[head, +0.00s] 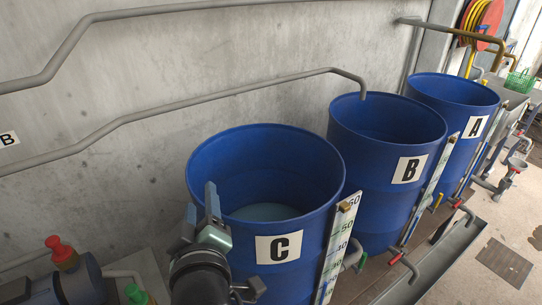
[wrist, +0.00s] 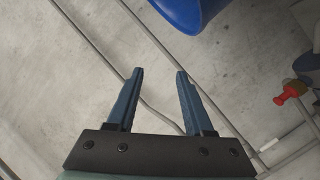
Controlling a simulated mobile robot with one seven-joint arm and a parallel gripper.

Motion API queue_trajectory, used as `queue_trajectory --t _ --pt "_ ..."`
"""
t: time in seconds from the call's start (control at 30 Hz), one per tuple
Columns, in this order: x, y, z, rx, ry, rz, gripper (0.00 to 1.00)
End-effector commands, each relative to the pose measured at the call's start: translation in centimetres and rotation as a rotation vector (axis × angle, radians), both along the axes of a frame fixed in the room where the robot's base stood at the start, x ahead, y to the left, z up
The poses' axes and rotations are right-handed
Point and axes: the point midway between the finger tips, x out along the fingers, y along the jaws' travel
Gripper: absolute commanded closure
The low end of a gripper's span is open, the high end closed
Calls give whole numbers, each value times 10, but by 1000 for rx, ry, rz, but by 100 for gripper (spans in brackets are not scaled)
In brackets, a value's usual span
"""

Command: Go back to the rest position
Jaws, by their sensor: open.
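My gripper (head: 201,206) shows in the head view at the lower left, in front of the blue drum C (head: 325,165) and overlapping its left side. In the wrist view my gripper (wrist: 159,73) has its two fingers well apart, with nothing between them but the grey wall and a pipe behind. It is open and empty. A blue drum edge (wrist: 190,12) shows at the top of the wrist view, apart from the fingers.
Drum B (head: 375,190) and drum A (head: 440,90) stand beyond drum C. Grey pipes (head: 190,101) run along the concrete wall (head: 140,60). A red-capped fitting (head: 64,252) is at the lower left; a red fitting (wrist: 291,92) shows in the wrist view.

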Motion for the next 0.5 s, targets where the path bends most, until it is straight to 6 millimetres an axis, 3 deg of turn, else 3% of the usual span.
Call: queue_trajectory --t 0.03,0.13,0.3,0.4,0.5 --pt "5 -11 41 78 -79 -32 48" --pt "3 -34 115 245 -226 -75 48" --pt "-27 -73 234 515 -489 -88 48" --pt "-56 -92 291 648 -630 -60 48" --pt "-84 -105 331 747 -737 -21 48"
